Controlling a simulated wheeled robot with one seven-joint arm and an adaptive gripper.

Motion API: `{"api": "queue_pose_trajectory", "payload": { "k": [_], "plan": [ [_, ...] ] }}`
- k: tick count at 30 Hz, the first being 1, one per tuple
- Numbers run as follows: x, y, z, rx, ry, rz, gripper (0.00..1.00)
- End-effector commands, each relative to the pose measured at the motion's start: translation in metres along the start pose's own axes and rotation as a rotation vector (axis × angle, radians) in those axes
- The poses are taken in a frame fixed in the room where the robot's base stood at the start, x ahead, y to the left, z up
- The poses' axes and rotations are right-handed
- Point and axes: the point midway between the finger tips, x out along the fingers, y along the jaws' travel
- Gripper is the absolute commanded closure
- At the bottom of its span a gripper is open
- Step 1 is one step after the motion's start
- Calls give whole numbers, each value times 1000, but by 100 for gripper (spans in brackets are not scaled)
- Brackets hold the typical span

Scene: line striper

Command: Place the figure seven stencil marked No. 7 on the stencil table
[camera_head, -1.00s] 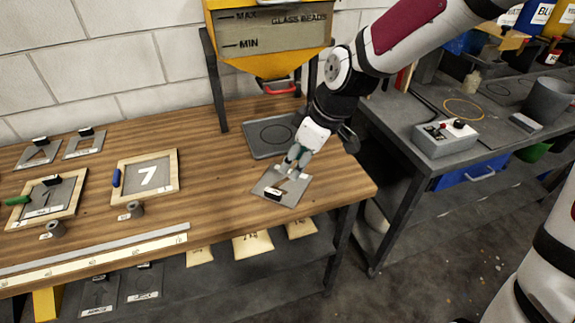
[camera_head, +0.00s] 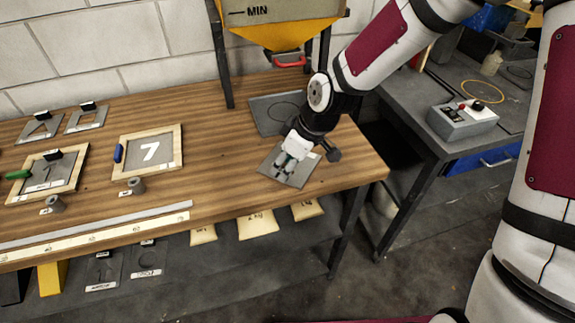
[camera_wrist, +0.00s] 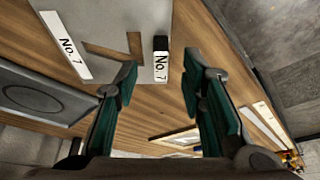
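The No. 7 stencil is a flat grey plate (camera_head: 296,177) near the right end of the wooden bench (camera_head: 215,175). In the wrist view the plate (camera_wrist: 95,22) shows a cut-out with wood visible through it, a white "No. 7" label and a small black upright grip (camera_wrist: 161,43) with its own No. 7 tag. My gripper (camera_head: 284,163) is over the plate and hides part of it in the head view. In the wrist view its green-padded fingers (camera_wrist: 168,82) are apart and empty, with the grip beyond the tips.
A dark tray (camera_head: 265,122) with a ring outline lies behind the plate. A wood-framed panel with a white 7 (camera_head: 150,152) and another framed panel (camera_head: 45,177) lie left. A yellow hopper (camera_head: 280,35) stands behind. A grey table with a control box (camera_head: 462,122) is right.

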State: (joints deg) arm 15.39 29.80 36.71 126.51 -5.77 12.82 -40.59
Motion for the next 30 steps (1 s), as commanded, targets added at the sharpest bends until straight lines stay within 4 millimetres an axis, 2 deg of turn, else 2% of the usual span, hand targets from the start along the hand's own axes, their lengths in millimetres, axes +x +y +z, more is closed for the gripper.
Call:
{"api": "queue_pose_trajectory", "payload": {
  "k": [6,15,20,30],
  "plan": [
    [26,-1,-1,0,0,-1,63],
    [29,-1,-1,0,0,1,63],
    [29,-1,-1,0,0,1,100],
    [28,-1,-1,0,0,1,100]
  ]
}}
